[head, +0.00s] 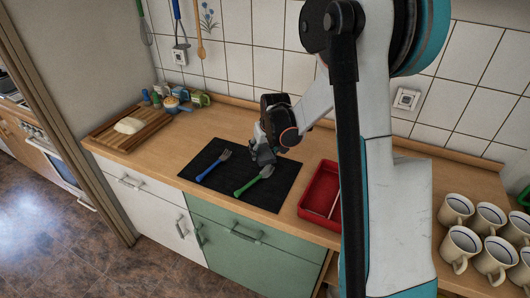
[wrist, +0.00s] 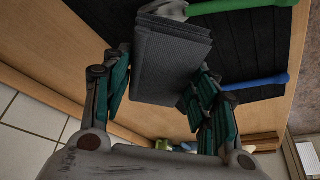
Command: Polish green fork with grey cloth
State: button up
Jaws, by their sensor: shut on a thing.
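My gripper (head: 262,146) is shut on a folded grey cloth (wrist: 170,60), held over the black mat on the counter; the cloth also shows small in the head view (head: 265,156). The green-handled fork (head: 252,182) lies on the mat, its metal head pointing up and right, close below the cloth. Its tines are not clear. Its green handle (wrist: 240,6) shows at the top of the wrist view, with the cloth partly covering the view near its head. I cannot tell whether cloth and fork touch. A blue-handled fork (head: 213,167) lies to its left on the mat.
The black mat (head: 196,174) lies near the counter's front edge. A red tray (head: 320,192) stands right of it. Several mugs (head: 459,245) stand at far right. A wooden board (head: 112,138) with a pale item is at left. Utensils hang on the tiled wall.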

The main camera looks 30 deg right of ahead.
jog(key=shift+r+p, duration=0.6)
jog(key=shift+r, duration=0.7)
